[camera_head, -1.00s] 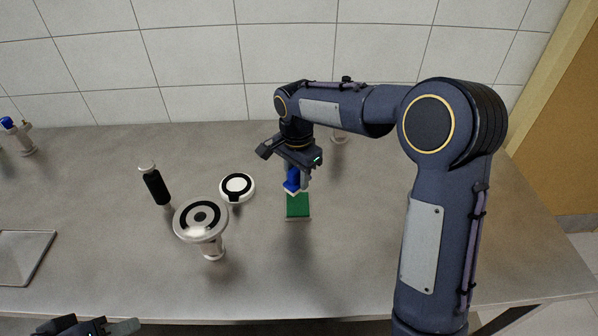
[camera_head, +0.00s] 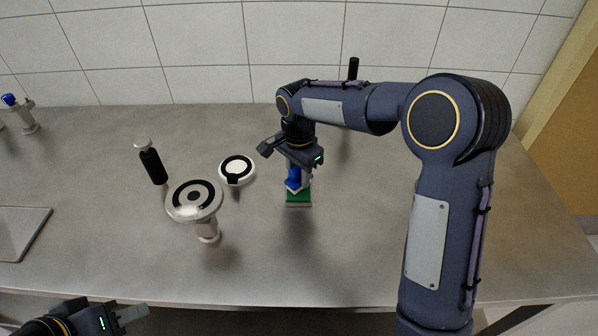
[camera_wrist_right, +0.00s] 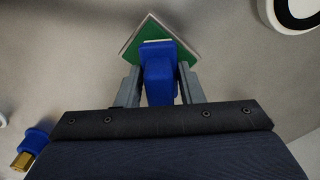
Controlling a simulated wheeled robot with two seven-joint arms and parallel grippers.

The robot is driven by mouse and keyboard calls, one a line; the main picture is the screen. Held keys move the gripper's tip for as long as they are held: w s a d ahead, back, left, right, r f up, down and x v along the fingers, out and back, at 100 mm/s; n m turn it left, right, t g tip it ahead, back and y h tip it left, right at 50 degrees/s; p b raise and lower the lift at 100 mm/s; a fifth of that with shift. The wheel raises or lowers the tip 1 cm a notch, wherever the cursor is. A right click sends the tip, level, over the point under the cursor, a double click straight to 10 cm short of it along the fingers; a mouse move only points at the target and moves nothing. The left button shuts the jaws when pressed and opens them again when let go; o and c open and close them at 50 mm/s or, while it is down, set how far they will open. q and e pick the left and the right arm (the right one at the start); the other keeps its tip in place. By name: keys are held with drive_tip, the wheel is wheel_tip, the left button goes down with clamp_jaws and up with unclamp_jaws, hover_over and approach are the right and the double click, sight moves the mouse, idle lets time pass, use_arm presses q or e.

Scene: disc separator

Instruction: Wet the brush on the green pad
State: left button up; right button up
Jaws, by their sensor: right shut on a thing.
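The green pad (camera_head: 298,203) lies flat on the table near the middle of the head view. It also shows in the right wrist view (camera_wrist_right: 127,50). My right gripper (camera_head: 299,176) is shut on a blue brush (camera_head: 292,182) and holds it low over the pad. In the right wrist view the brush (camera_wrist_right: 158,75) sits between both fingers, in front of the pad. The brush hides part of the pad, and I cannot tell whether its tip touches. My left gripper (camera_head: 130,314) is at the bottom left, away from the pad; its finger gap is unclear.
A white-and-black disc (camera_head: 237,170) lies left of the pad. A blue-and-brass object (camera_wrist_right: 32,148) is at the wrist view's lower left. The front right table is clear.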

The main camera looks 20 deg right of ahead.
drive_tip(key=shift+f+b, duration=0.35)
drive_tip(key=shift+f, duration=0.15)
idle(0.7)
drive_tip(key=shift+f, duration=0.1)
idle(0.8)
drive_tip(key=shift+s, duration=0.1)
wheel_tip(320, 180, up, 7)
drive_tip(key=p, duration=0.6)
idle(0.9)
